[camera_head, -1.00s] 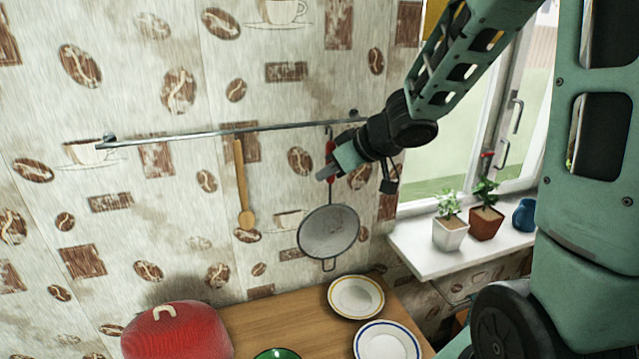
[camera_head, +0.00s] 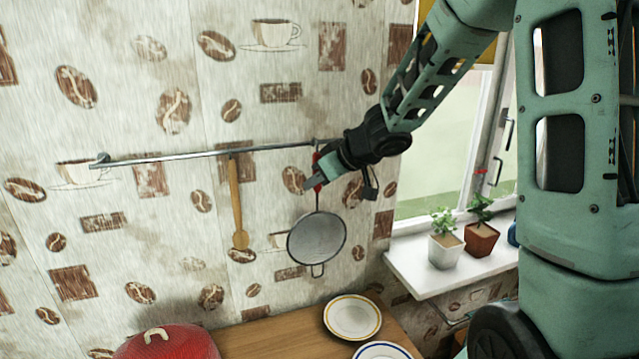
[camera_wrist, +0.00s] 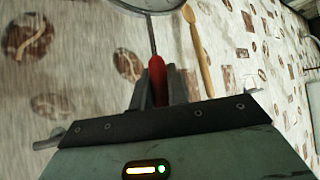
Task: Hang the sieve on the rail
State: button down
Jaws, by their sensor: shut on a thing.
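The sieve (camera_head: 317,240) has a round grey mesh bowl, a thin stem and a red handle. It hangs bowl-down in front of the wall. My gripper (camera_head: 314,185) is shut on the red handle, which also shows between the fingers in the wrist view (camera_wrist: 157,72). The rail (camera_head: 190,154) is a thin metal bar along the patterned wall. The handle's hook end is up by the rail's right part; I cannot tell whether it touches the rail. The rail's right end is partly hidden by my gripper.
A wooden spoon (camera_head: 236,200) hangs from the rail left of the sieve. Below are a wooden table (camera_head: 262,338), a red lidded pot (camera_head: 170,345) and plates (camera_head: 353,317). Potted plants (camera_head: 446,248) stand on the windowsill at right. The rail's left half is bare.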

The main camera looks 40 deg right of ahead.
jog(key=shift+w+d+f+b, duration=0.15)
jog(key=shift+w+d+f, duration=0.25)
jog(key=shift+w, duration=1.05)
jog(key=shift+w+d+f+b, duration=0.1)
jog(key=shift+w+d+f, duration=0.3)
jog(key=shift+w, duration=1)
jog(key=shift+w+d+f+b, duration=0.15)
jog(key=shift+w+d+f, duration=0.25)
jog(key=shift+w, duration=1.05)
jog(key=c, duration=1.3)
grip_release()
jog(key=shift+r, duration=0.1)
jog(key=p+v, duration=0.2)
jog(key=v, duration=1.5)
jog(key=shift+s, duration=0.15)
jog(key=shift+d, duration=0.1)
